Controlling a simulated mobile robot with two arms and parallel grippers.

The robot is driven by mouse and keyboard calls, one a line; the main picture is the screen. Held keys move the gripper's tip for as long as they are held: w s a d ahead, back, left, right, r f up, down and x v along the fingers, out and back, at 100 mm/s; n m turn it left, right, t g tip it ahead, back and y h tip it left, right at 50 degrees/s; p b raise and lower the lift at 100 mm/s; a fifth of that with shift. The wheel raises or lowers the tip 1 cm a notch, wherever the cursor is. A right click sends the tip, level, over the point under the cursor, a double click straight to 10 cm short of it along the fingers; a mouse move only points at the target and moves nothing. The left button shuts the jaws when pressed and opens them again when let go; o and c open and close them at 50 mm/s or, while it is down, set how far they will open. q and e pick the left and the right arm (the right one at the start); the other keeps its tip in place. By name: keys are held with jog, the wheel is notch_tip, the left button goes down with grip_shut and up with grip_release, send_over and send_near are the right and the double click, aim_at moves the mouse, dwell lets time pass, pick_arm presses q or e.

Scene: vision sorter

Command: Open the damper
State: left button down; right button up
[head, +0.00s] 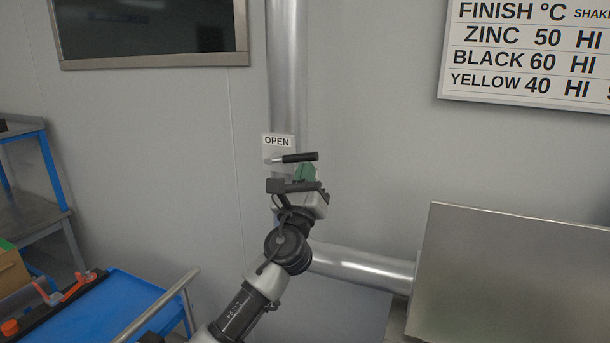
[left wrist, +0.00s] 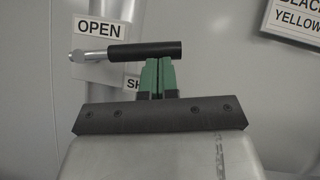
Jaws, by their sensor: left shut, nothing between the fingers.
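The damper handle (head: 300,157) is a black grip on a metal stem, mounted on the vertical silver duct (head: 286,80). It lies near horizontal, its grip pointing right, just below the OPEN label (head: 277,141). In the left wrist view the handle (left wrist: 145,51) sits right of and below the OPEN sign (left wrist: 99,31). My left gripper (head: 304,172), with green fingers, is shut and empty just below the grip. In the left wrist view its fingertips (left wrist: 157,66) meet the grip's lower edge; I cannot tell if they touch. A second label starting "SH" (left wrist: 130,83) is mostly hidden behind the fingers.
A horizontal duct (head: 362,267) runs right to a metal box (head: 515,275). A blue cart (head: 112,312) with a metal rail stands at lower left, near a blue-framed shelf (head: 45,165). The wall around the handle is clear.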

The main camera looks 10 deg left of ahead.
aim_at(306, 156)
pick_arm(q)
notch_tip(306, 156, up, 4)
jog(key=n+y+p, duration=0.1)
jog(key=n+y, duration=0.1)
jog(key=n, duration=0.1)
jog(key=n+g+y+p, duration=0.1)
jog(key=n+y, duration=0.1)
jog(key=n, duration=0.1)
jog(key=shift+f+p, duration=0.15)
jog(key=shift+p, duration=0.15)
jog(key=shift+w+a+r+n+g+y+p, duration=0.2)
jog(key=shift+a+r+n+g+y+p, duration=0.6)
jog(key=shift+n+p, duration=0.95)
jog(key=shift+w+a+r+n+g+y+p, duration=0.2)
jog(key=shift+a+r+n+g+y+p, duration=0.2)
jog(key=shift+a+r+n+g+p, duration=0.95)
jog(key=shift+w+a+r+n+g+y+p, duration=0.2)
jog(key=shift+a+r+n+g+y+p, duration=0.6)
jog(key=shift+n+p, duration=1.25)
jog(key=shift+a+r+n+t+b, duration=0.2)
jog(key=shift+a+n+t+b, duration=0.05)
jog(key=shift+n+b, duration=0.1)
